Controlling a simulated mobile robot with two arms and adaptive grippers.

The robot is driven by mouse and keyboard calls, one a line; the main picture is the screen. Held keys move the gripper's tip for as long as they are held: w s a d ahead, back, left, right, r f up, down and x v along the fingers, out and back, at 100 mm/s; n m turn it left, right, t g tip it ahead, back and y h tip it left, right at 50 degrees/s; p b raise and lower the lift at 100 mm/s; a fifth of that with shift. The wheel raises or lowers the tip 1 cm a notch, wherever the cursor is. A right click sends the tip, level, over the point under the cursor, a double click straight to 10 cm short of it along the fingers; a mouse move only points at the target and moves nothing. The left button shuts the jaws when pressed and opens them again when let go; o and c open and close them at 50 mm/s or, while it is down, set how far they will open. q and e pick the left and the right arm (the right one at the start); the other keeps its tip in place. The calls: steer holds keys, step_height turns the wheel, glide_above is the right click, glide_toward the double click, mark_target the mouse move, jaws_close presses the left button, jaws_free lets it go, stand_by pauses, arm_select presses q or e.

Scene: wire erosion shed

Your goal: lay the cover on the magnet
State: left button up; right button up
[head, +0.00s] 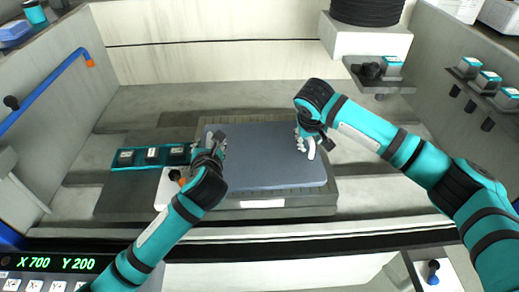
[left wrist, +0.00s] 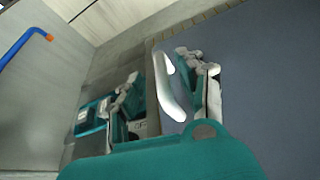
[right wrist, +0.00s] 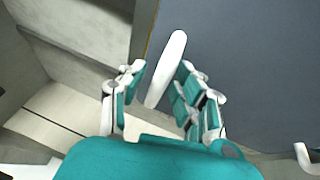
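The cover (head: 265,165) is a flat blue-grey slab, level over the magnet (head: 318,201), a ribbed block with a pale label on its front. The block's rim shows around the cover; I cannot tell whether the two touch. White handles stand at the cover's left and right ends. My left gripper (head: 217,147) is open, with the left handle (left wrist: 168,85) between its fingers in the left wrist view. My right gripper (head: 306,143) is open, with the right handle (right wrist: 166,70) between its fingers in the right wrist view. Neither gripper visibly clamps its handle.
A teal-edged rack of dark blocks (head: 152,156) lies left of the magnet. A blue pipe (head: 45,92) runs along the left wall. Shelves with small boxes (head: 470,68) line the right wall. A black spool (head: 367,10) stands at the back. The tank floor behind is clear.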

arm_select(q)
steer(key=v, duration=0.8)
arm_select(e)
steer(key=shift+r, duration=0.1)
arm_select(q)
steer(key=shift+a, duration=0.1)
arm_select(e)
steer(key=v, duration=1.2)
